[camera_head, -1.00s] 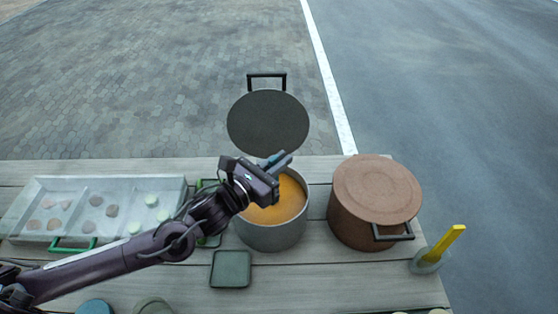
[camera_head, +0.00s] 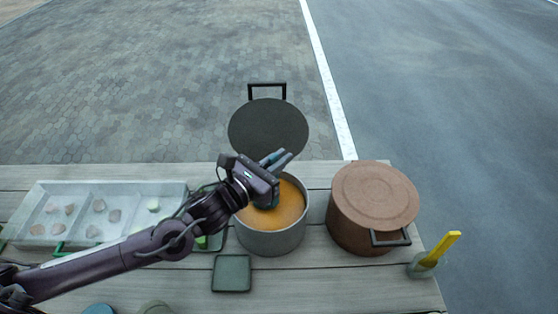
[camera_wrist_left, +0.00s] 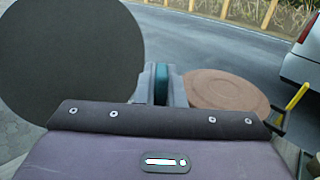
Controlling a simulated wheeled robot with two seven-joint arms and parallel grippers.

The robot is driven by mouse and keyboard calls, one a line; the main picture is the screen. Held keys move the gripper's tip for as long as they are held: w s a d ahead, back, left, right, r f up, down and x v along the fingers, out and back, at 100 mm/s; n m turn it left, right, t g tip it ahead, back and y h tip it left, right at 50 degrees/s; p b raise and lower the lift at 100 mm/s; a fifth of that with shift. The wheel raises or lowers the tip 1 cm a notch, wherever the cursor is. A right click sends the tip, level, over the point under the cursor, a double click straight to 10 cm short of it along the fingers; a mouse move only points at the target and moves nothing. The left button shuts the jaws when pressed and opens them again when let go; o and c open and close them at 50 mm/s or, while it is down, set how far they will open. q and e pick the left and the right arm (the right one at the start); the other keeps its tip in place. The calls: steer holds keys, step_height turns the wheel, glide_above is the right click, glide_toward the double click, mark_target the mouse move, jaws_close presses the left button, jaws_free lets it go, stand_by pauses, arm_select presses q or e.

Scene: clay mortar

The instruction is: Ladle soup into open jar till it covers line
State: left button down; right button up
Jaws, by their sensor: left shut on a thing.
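A grey pot (camera_head: 270,242) holds orange soup (camera_head: 288,208), with its dark round lid (camera_head: 268,128) raised behind it. My left gripper (camera_head: 277,158) is over the pot's back-left part. It is shut on a teal piece (camera_wrist_left: 161,84), seen between the fingers in the left wrist view; it looks like a handle, perhaps the ladle's. A ladle bowl cannot be made out; my gripper hides part of the soup. Blue (camera_head: 98,309) and olive (camera_head: 155,307) round tops show at the bottom edge, cut off; I cannot tell whether either is the jar. My right gripper is out of view.
A brown lidded pot (camera_head: 375,200) stands right of the soup pot. A yellow-handled tool (camera_head: 440,250) stands in a small holder at the table's right edge. A pale compartment tray (camera_head: 110,188) lies left, partly behind my arm. A dark green square mat (camera_head: 232,273) lies in front.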

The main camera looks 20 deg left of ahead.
arm_select(q)
step_height(320, 180, up, 8)
steer(key=p, duration=0.4)
steer(key=shift+f, duration=0.2)
steer(key=shift+s+f, duration=0.1)
stand_by(0.3)
